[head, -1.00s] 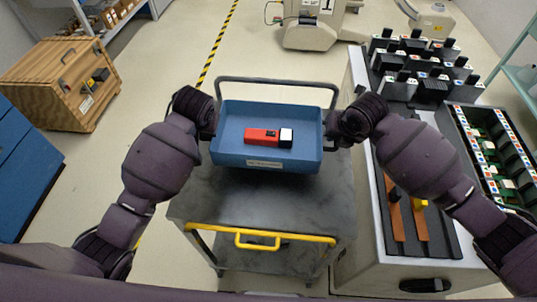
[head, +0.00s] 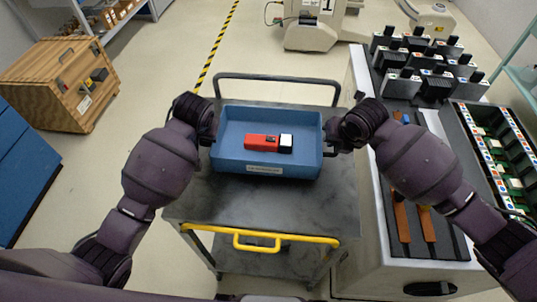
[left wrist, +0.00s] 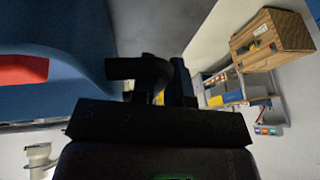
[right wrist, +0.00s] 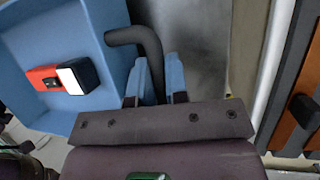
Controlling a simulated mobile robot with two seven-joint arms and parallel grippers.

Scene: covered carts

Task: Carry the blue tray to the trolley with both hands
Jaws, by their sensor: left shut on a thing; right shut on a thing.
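The blue tray (head: 228,165) is over the top of the dark grey trolley (head: 260,208), toward its rear black handle bar. It looks level; whether its underside touches the trolley top is hidden. A red device with a black and white end (head: 265,142) lies in it. My left gripper (head: 213,137) is shut on the tray's dark left handle, seen dimly in the left wrist view (left wrist: 138,68). My right gripper (head: 331,133) is shut on the right handle, which shows between blue-tipped fingers in the right wrist view (right wrist: 148,45).
A white bench (head: 355,230) with black fixtures and a green-lined crate (head: 500,165) stands close on the right. A wooden box (head: 60,85) and blue cabinet (head: 22,170) are on the left. The trolley's front half is bare, with a yellow handle (head: 257,241).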

